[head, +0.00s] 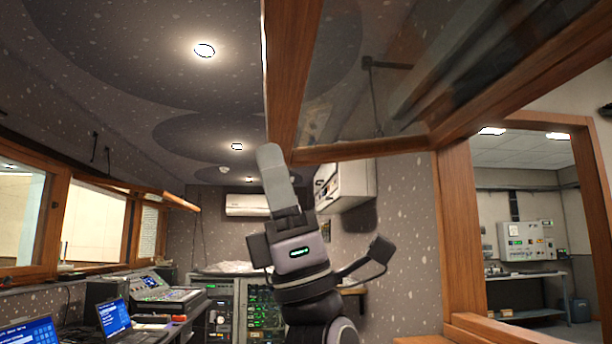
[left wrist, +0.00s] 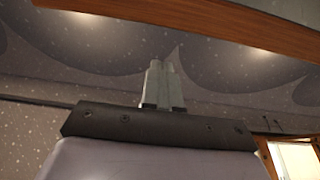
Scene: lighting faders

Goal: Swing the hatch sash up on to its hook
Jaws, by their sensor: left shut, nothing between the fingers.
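The hatch sash (head: 360,150), a wood-framed glass pane, hangs raised and tilted at the upper right of the head view, above the wooden opening. A wooden rail, apparently the sash's, also crosses the top of the left wrist view (left wrist: 200,35). A dark rod with a bent arm, perhaps the hook (head: 371,90), shows through the glass. My left gripper (head: 270,152) points upward beside the sash's lower left corner, its fingers shut and empty. In the left wrist view its fingers (left wrist: 163,66) are together, below the rail. I cannot tell whether they touch the wood. My right gripper is out of view.
The wooden opening's post (head: 461,235) stands at the right, with another room beyond. A white wall cabinet (head: 345,186) is behind my arm. Laptops (head: 114,317) and a mixing console (head: 165,295) are at the lower left. Space left of my gripper, under the ceiling, looks clear.

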